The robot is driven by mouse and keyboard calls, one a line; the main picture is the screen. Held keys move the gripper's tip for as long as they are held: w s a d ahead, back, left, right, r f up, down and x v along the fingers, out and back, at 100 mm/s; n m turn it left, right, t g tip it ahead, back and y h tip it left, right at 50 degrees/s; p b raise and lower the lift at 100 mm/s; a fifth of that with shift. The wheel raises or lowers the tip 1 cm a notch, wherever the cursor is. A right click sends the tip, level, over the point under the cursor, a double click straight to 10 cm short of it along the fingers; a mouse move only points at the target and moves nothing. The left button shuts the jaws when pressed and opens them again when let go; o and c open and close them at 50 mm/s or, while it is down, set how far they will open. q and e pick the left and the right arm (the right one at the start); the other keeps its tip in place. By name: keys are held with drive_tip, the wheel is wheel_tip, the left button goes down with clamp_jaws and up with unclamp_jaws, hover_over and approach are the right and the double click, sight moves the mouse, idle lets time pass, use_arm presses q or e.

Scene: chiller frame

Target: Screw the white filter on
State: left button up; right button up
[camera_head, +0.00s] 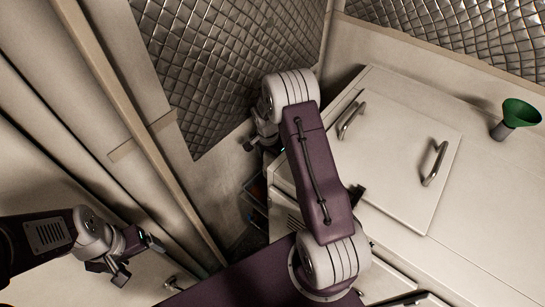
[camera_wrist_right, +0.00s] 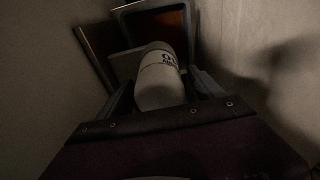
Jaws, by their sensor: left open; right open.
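The white filter (camera_wrist_right: 160,78) is a pale cylinder with dark lettering, seen in the dim right wrist view. It sits between the two fingers of my right gripper (camera_wrist_right: 166,92), which are apart on either side of it. I cannot tell whether either finger touches it, and its far end is hard to make out. In the head view my right arm reaches down beside the white chiller cabinet (camera_head: 475,205), and the filter is not visible there. My left gripper (camera_head: 124,262) is open and empty at the lower left.
A dark frame with an orange-brown panel (camera_wrist_right: 155,25) stands behind the filter. Pale walls close in on both sides there. A hatch with two metal handles (camera_head: 435,163) and a green funnel (camera_head: 519,114) are on the cabinet top. A quilted metal panel (camera_head: 225,60) covers the wall.

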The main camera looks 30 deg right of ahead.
drive_tip(key=n+p, duration=0.1)
drive_tip(key=n, duration=0.1)
drive_tip(key=n+p, duration=0.1)
drive_tip(key=n, duration=0.1)
drive_tip(key=shift+r+n, duration=0.2)
drive_tip(key=shift+n, duration=0.1)
drive_tip(key=n+p, duration=0.1)
drive_tip(key=n, duration=0.2)
drive_tip(key=shift+w+a+n+t+y+p, duration=0.1)
drive_tip(key=shift+w+n+t+y+p, duration=0.05)
drive_tip(key=shift+n+t+y+p, duration=0.2)
drive_tip(key=shift+n, duration=0.65)
drive_tip(key=shift+f+n, duration=0.2)
drive_tip(key=shift+n, duration=0.8)
drive_tip(key=c, duration=1.6)
drive_tip(key=shift+m, duration=0.4)
drive_tip(key=shift+c, duration=0.2)
drive_tip(key=shift+m, duration=0.8)
drive_tip(key=m+b, duration=0.1)
drive_tip(key=m, duration=0.1)
drive_tip(key=shift+f+m, duration=0.2)
drive_tip(key=shift+m, duration=0.2)
drive_tip(key=o, duration=1.7)
drive_tip(key=shift+r+p, duration=0.2)
drive_tip(key=shift+p, duration=0.1)
